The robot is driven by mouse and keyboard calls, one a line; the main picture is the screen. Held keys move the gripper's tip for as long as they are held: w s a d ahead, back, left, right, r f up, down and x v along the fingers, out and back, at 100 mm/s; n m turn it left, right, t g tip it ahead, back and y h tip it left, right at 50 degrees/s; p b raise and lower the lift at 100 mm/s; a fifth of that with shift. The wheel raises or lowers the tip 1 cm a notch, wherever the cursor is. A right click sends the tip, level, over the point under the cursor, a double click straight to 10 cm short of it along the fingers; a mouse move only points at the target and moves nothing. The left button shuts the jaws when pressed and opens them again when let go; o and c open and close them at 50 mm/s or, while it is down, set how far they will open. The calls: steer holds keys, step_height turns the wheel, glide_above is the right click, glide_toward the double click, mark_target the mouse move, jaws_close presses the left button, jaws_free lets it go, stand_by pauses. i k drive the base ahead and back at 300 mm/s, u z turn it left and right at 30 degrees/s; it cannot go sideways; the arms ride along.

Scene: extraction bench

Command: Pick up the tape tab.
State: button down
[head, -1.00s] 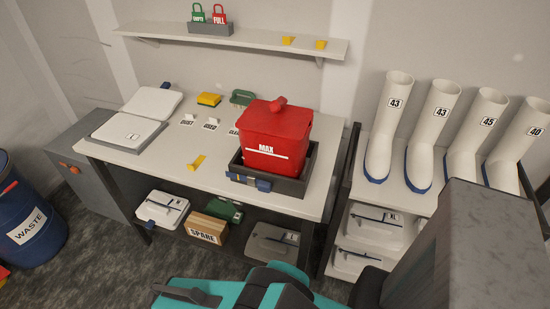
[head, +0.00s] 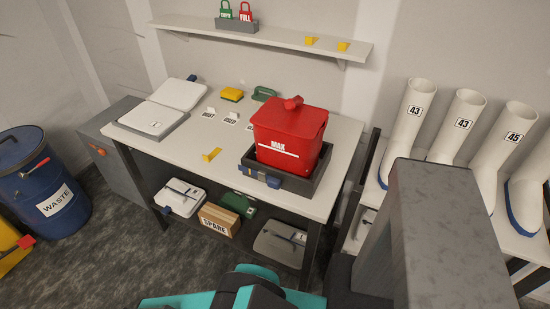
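A small yellow tape tab (head: 211,155) lies on the white bench top, left of the red MAX bin and near the bench's front edge. It has a bent shape, with one part raised. Two similar yellow tabs sit on the wall shelf, one at left (head: 311,41) and one at right (head: 343,46). My gripper does not show. Parts of my own body fill the bottom middle and the lower right.
The red MAX bin (head: 288,128) stands in a dark tray (head: 314,184) on the bench (head: 182,148). Small white label cards (head: 208,113), a yellow sponge (head: 232,95) and a green-handled brush (head: 264,94) lie behind the tab. A blue WASTE drum (head: 42,185) stands at left. Bench around the tab is clear.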

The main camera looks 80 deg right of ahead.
mark_target(208, 159)
steer(key=z, duration=1.05)
steer(key=k, duration=0.1)
steer(key=u, duration=2.3)
steer(key=i, duration=0.5)
steer(key=z, duration=3.75)
steer(key=i, duration=0.15)
steer(key=u, duration=1.05)
